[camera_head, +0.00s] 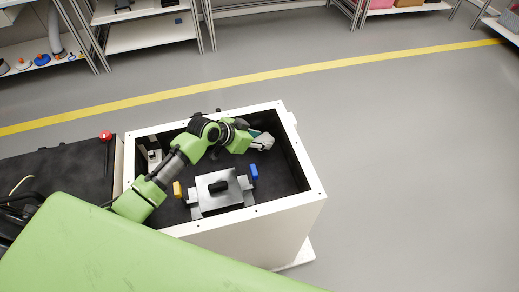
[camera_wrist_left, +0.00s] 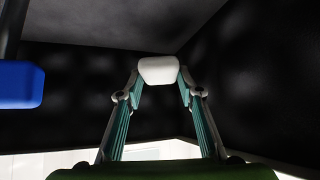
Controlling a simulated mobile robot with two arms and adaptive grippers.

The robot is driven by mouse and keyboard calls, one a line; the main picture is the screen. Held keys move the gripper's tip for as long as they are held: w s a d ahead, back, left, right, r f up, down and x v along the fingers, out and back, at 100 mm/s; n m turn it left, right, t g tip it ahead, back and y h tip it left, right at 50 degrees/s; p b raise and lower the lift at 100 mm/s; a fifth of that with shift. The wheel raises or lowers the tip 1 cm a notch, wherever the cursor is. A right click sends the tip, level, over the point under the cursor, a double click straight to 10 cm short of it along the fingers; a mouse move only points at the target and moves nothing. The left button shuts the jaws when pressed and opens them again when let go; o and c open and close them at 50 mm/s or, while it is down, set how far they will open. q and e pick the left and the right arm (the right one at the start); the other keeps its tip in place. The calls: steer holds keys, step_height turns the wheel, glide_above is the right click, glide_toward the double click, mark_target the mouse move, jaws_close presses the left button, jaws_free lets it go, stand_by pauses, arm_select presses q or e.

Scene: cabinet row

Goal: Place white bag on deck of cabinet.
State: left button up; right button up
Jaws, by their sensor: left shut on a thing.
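My left gripper (camera_head: 261,139) is inside the white-walled cabinet (camera_head: 250,230), near its right back corner. In the left wrist view its teal fingers (camera_wrist_left: 158,85) are shut on a small white rounded thing, which looks like the white bag (camera_wrist_left: 158,70). The bag also shows in the head view, pale at the fingertips (camera_head: 265,143). The dark deck of the cabinet (camera_head: 283,178) lies below and around it. I cannot tell whether the bag touches the deck or a wall. My right gripper is not in view.
A grey metal fixture (camera_head: 218,202) stands in the cabinet, with a blue block (camera_head: 254,172) and a yellow block (camera_head: 177,189) beside it. The blue block also shows in the left wrist view (camera_wrist_left: 20,85). A red knob (camera_head: 105,135) is left of the cabinet. Floor to the right is clear.

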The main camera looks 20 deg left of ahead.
mark_target(259, 155)
arm_select(q)
steer(key=shift+f, duration=2.75)
steer(key=shift+f+b, duration=0.15)
steer(key=shift+b, duration=0.25)
steer(key=o, duration=1.2)
steer(key=shift+r, duration=0.25)
steer(key=p+v, duration=0.1)
steer(key=v, duration=1.1)
